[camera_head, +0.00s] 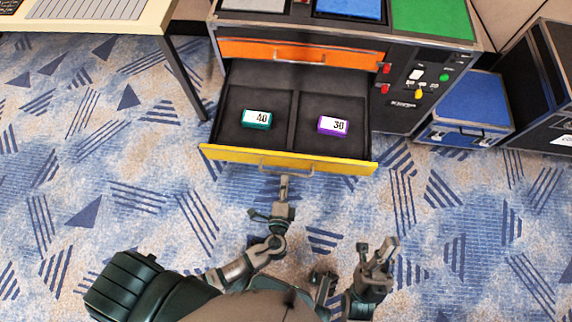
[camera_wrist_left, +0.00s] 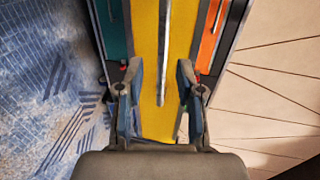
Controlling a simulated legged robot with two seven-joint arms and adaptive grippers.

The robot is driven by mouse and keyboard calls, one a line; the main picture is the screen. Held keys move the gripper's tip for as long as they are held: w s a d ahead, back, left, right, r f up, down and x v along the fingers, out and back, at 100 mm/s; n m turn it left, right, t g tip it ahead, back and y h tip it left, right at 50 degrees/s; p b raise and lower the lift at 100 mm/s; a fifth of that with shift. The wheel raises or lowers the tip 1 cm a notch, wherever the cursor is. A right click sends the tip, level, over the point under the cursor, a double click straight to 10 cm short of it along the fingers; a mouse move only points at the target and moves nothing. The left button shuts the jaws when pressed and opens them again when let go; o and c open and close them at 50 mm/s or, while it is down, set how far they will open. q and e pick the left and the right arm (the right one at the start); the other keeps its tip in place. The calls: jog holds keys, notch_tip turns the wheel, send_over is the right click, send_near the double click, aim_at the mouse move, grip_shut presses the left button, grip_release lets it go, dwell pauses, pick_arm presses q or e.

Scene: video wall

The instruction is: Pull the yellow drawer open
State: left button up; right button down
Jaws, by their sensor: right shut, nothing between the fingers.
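The yellow drawer (camera_head: 228,154) stands pulled out of the cabinet, its inside showing two dark compartments. A teal block marked 40 (camera_head: 257,119) lies in the left compartment and a purple block marked 30 (camera_head: 333,125) in the right one. The metal handle (camera_head: 286,170) is on the yellow front. My left gripper (camera_head: 284,181) is at the handle. In the left wrist view its fingers are spread apart, with the handle bar (camera_wrist_left: 163,45) between them and visible gaps on both sides. My right gripper (camera_head: 378,249) is shut and empty, right of and below the drawer.
The orange drawer (camera_head: 300,52) above is shut. A control panel (camera_head: 418,85) is on the cabinet's right. A blue-topped case (camera_head: 471,101) stands right of the cabinet, and a desk (camera_head: 100,22) at upper left. The carpet in front is clear.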

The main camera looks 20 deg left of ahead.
pick_arm(q)
jog(key=v, duration=0.7)
jog(key=shift+d, duration=0.2)
jog(key=shift+f, duration=0.1)
